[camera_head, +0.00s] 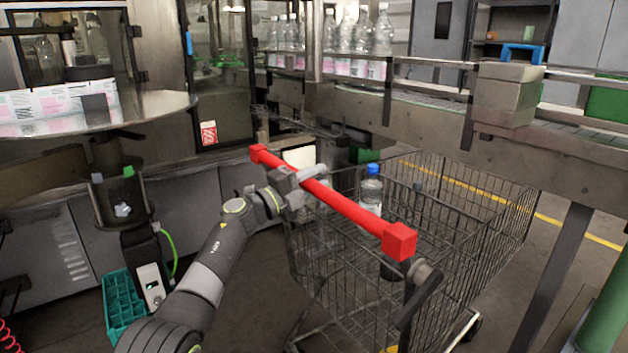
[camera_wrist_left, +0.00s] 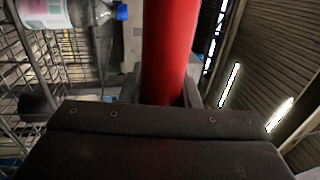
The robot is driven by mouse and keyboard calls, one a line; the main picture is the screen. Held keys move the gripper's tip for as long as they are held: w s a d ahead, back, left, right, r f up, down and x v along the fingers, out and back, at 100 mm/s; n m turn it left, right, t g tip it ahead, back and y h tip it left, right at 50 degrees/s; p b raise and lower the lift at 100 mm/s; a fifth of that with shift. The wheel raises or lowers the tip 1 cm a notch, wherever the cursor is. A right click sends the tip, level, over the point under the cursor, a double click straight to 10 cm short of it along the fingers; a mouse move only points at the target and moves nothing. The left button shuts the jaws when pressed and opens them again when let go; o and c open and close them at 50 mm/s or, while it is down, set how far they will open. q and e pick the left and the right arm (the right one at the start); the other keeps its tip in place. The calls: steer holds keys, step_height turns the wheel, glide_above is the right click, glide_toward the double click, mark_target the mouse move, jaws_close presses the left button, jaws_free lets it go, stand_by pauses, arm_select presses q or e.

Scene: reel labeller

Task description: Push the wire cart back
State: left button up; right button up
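The wire cart (camera_head: 462,232) is a dark mesh basket on wheels with a red handle bar (camera_head: 345,207) across its near side. A clear bottle with a blue cap (camera_head: 371,190) stands inside the cart; a bottle (camera_wrist_left: 62,12) also shows at the top left of the left wrist view. My left gripper (camera_head: 312,174) is at the left part of the handle. In the left wrist view the red handle (camera_wrist_left: 167,55) runs between my left fingers (camera_wrist_left: 163,92), which close against both its sides. My right gripper is not in view.
A conveyor (camera_head: 420,106) with several bottles runs behind the cart, and a grey support leg (camera_head: 556,275) stands to its right. A round machine table (camera_head: 160,104) and a teal crate (camera_head: 122,308) are at the left. Open floor (camera_head: 262,300) lies in front.

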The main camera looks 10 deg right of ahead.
mark_target(301, 186)
arm_select(q)
steer(key=o, duration=0.4)
steer(key=shift+w+d, duration=0.15)
steer(key=shift+d, duration=0.15)
steer(key=shift+o, duration=0.2)
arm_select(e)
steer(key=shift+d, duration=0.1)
arm_select(q)
steer(key=shift+a, duration=0.2)
steer(key=shift+a, duration=0.2)
steer(key=p+v, duration=0.2)
steer(key=v, duration=0.3)
steer(key=shift+a, duration=0.1)
steer(key=v, duration=1.1)
steer(key=shift+s+a+f+p, duration=0.15)
steer(key=shift+s+a+p, duration=0.05)
steer(key=shift+s+p, duration=0.15)
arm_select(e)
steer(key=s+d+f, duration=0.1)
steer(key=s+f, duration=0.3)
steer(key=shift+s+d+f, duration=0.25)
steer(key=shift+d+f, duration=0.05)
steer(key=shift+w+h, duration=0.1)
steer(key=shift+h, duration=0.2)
